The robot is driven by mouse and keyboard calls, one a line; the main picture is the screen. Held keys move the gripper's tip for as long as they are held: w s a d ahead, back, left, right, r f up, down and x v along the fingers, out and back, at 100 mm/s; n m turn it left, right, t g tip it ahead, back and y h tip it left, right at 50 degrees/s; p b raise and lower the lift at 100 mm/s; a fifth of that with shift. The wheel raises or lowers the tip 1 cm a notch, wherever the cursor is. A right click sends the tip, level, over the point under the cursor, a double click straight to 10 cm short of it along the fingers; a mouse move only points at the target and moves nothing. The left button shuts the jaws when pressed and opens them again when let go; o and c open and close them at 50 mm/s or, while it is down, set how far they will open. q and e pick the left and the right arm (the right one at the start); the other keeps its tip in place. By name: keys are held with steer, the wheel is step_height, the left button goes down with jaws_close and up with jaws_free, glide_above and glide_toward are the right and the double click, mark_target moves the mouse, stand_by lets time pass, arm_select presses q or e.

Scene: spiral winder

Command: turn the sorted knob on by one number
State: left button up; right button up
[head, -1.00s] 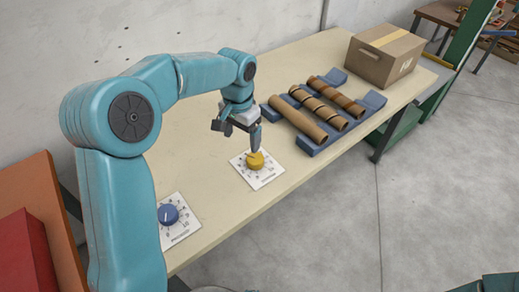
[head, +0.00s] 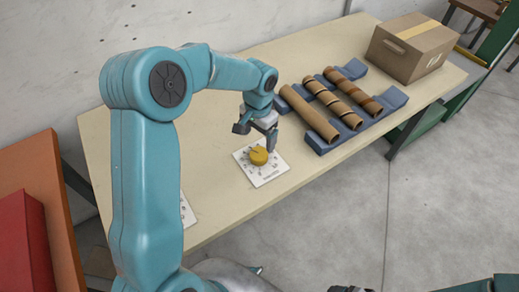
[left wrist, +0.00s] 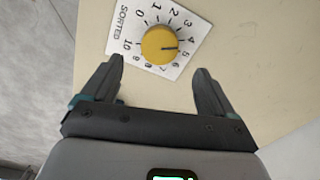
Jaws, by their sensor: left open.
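The sorted knob (head: 258,156) is a round yellow dial on a white numbered card (head: 271,172) on the table. In the left wrist view the card reads SORTED, and the dark line on the yellow knob (left wrist: 158,46) points at about 5. My left gripper (head: 256,138) is open and empty, just behind and above the knob. In the left wrist view its fingers (left wrist: 160,68) are spread wide, and the knob lies beyond their tips, not between them. A dark part at the bottom edge of the head view may be my right gripper (head: 346,288), mostly cut off.
A second white card (head: 187,212) shows partly behind my left arm. A blue rack (head: 323,146) holding brown tubes (head: 309,114) stands right of the knob, with a cardboard box (head: 410,48) beyond it. The table (head: 215,175) around the card is clear.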

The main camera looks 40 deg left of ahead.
mark_target(258, 153)
arm_select(q)
step_height(258, 153, down, 8)
steer(key=shift+s+r, duration=0.1)
steer(key=c, duration=1.1)
